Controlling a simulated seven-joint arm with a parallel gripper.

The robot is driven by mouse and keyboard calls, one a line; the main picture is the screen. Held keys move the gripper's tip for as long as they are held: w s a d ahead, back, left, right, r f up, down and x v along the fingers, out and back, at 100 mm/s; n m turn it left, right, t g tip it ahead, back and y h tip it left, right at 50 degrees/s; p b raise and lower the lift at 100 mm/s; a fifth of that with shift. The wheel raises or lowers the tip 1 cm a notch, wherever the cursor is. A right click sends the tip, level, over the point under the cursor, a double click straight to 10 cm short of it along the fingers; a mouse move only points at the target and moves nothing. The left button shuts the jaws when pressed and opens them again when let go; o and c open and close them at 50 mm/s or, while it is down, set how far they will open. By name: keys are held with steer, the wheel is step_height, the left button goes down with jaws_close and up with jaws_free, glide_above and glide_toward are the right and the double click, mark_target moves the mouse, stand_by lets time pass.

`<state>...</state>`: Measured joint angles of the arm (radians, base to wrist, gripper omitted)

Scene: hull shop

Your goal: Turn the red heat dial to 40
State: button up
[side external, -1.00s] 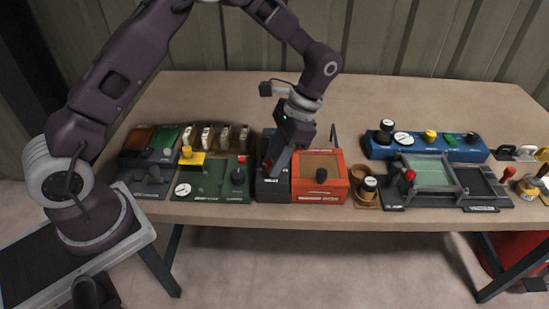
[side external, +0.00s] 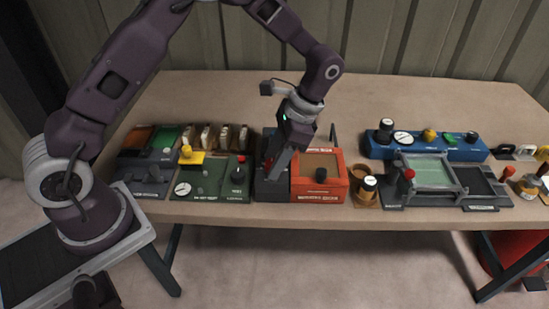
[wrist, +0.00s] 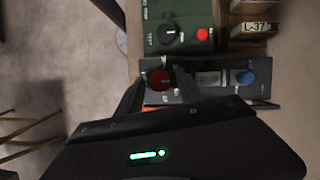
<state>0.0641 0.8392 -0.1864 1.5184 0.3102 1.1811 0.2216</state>
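The red heat dial (wrist: 159,80) is a round knob on a dark grey panel (wrist: 212,95), seen in the wrist view. My gripper (wrist: 159,74) is over it, with one finger on each side of the dial. The fingers stand apart, and a narrow gap seems to show beside the dial; I cannot tell whether either finger touches it. In the side view my gripper (side external: 270,176) points down at the dark unit left of the orange-red box and mostly hides the dial. The dial's scale and pointer are not readable.
A blue knob (wrist: 245,77) sits on the same panel. The green unit (side external: 211,187) with a black knob and a red button is close on the left. The orange-red box (side external: 320,162) adjoins on the right. Bare table (side external: 230,95) lies behind.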

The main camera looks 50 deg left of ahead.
steer(key=v, duration=0.7)
stand_by(0.3)
steer(key=s+a+r+n+t, duration=0.2)
steer(key=s+r, duration=0.2)
steer(key=r, duration=0.5)
steer(key=s+a+r+n+t+h, duration=0.1)
steer(key=s+r+n+t, duration=0.1)
steer(key=s, duration=0.7)
steer(key=s+r+n+t+h, duration=0.1)
steer(key=s+r+n+t, duration=0.2)
steer(key=s, duration=0.7)
steer(key=shift+s+a+t+h, duration=0.2)
steer(key=shift+a+t+h, duration=0.15)
steer(key=shift+t, duration=0.75)
